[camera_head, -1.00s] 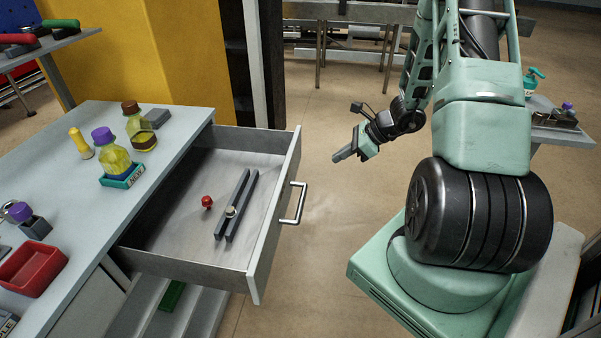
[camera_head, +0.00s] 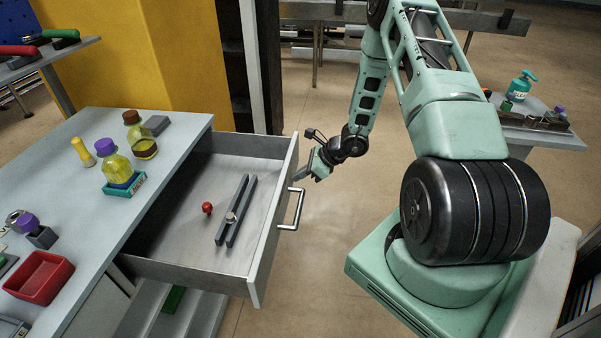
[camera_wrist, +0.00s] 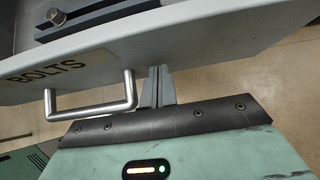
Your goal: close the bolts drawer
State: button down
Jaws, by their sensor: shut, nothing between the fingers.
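The bolts drawer (camera_head: 190,265) is pulled out from the workbench in the head view. Inside it lie a dark two-bar divider (camera_head: 234,212) with a round knob and a small red-topped piece (camera_head: 207,208). Its metal bar handle (camera_head: 293,209) is on the front face. In the wrist view the drawer front (camera_wrist: 180,55) carries the label BOLTS, with the handle (camera_wrist: 95,108) beside my gripper. My gripper (camera_head: 299,176) is shut and empty, its fingertips (camera_wrist: 156,88) close to the drawer front near the handle. Whether they touch the front I cannot tell.
The bench top (camera_head: 75,165) holds bottles, a red tray (camera_head: 40,277) and small parts. A yellow cabinet side (camera_head: 150,60) stands behind the bench. A side table (camera_head: 545,137) is at the right. The floor in front of the drawer is clear.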

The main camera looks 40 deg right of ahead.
jog(key=w+a+b, duration=0.2)
jog(key=w+a, duration=0.1)
jog(key=w, duration=0.1)
jog(key=w+a+b, duration=0.2)
jog(key=w+a, duration=0.2)
jog(key=w, duration=0.1)
jog(key=w+a+b, duration=0.2)
jog(key=w+a, duration=0.1)
jog(key=w, duration=0.1)
jog(key=shift+w+a+f+b, duration=0.15)
jog(key=shift+a+b, duration=0.1)
jog(key=shift+b, duration=0.05)
jog(key=p, duration=0.3)
send_over(207, 179)
jog(key=shift+s+d+r, duration=0.2)
jog(key=shift+s+r, duration=0.05)
jog(key=shift+s, duration=0.05)
jog(key=shift+w+a, duration=0.2)
jog(key=shift+a+r, duration=0.1)
